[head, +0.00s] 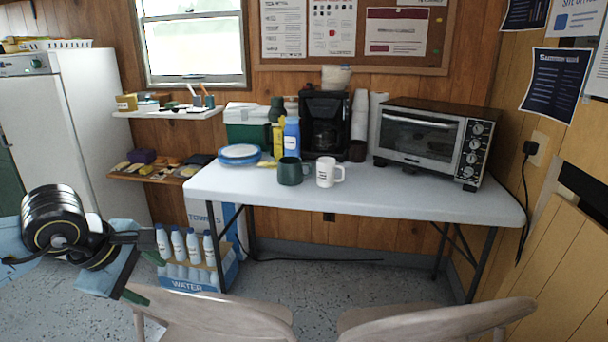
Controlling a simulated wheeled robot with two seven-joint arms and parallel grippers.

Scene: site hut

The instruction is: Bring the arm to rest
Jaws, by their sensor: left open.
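My left arm comes in from the left edge. Its gripper (143,277) hangs in the air to the left of the white table (360,200), in front of the water bottles, with its green-tipped fingers apart. Nothing shows between the fingers. My right gripper is not in the picture. A dark green mug (291,172) and a white mug (328,173) stand upright near the table's front edge, well apart from the gripper.
Two chairs (213,318) (430,322) stand in front of the table. A case of water bottles (185,275) is on the floor behind my left gripper. A white fridge (75,130) stands at the left. A toaster oven (430,140) and coffee maker (325,125) are on the table.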

